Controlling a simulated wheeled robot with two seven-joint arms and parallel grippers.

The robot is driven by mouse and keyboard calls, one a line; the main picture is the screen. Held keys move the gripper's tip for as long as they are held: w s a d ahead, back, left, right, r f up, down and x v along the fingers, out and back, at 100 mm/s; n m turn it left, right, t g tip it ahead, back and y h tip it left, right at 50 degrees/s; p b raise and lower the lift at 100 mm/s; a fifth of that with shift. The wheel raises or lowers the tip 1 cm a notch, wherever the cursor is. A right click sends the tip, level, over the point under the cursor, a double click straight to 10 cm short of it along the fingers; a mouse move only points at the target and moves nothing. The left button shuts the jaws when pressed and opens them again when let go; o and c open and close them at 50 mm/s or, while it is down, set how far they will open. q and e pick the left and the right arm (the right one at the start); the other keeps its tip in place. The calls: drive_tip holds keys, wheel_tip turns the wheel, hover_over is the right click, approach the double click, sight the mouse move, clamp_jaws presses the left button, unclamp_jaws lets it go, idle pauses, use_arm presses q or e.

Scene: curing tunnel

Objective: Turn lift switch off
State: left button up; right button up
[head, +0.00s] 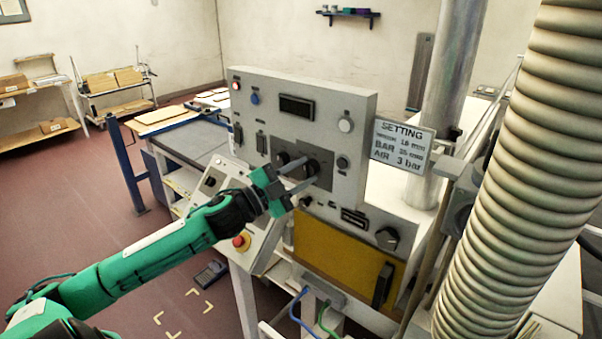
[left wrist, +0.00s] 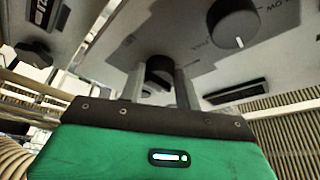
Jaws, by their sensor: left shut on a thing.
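A grey control panel (head: 349,128) stands in the middle of the head view, with several switches, knobs and lamps. The left arm reaches to it from the left. My left gripper (head: 310,170) has its two fingers on either side of a black rotary knob (head: 318,166) and is shut on it. In the left wrist view this knob (left wrist: 159,70) shows between the fingers, partly hidden by them. A second dark knob (head: 283,159) sits just left of it; a larger knob with a white mark (left wrist: 233,22) shows in the left wrist view. The labels are too small to read, so I cannot tell which control is the lift switch. My right gripper is out of view.
A red stop button (head: 241,241) is on the sloped desk below my arm. A settings sign (head: 402,146) and a thick ribbed hose (head: 510,150) stand close on the right. A yellow panel (head: 340,262) lies below. The floor at left is open.

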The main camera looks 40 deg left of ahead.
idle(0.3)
use_arm(q)
drive_tip(key=o, duration=1)
drive_tip(key=shift+s, duration=0.1)
drive_tip(key=shift+b+v, duration=2.45)
drive_tip(key=shift+v, duration=4.3)
drive_tip(key=shift+a, duration=0.15)
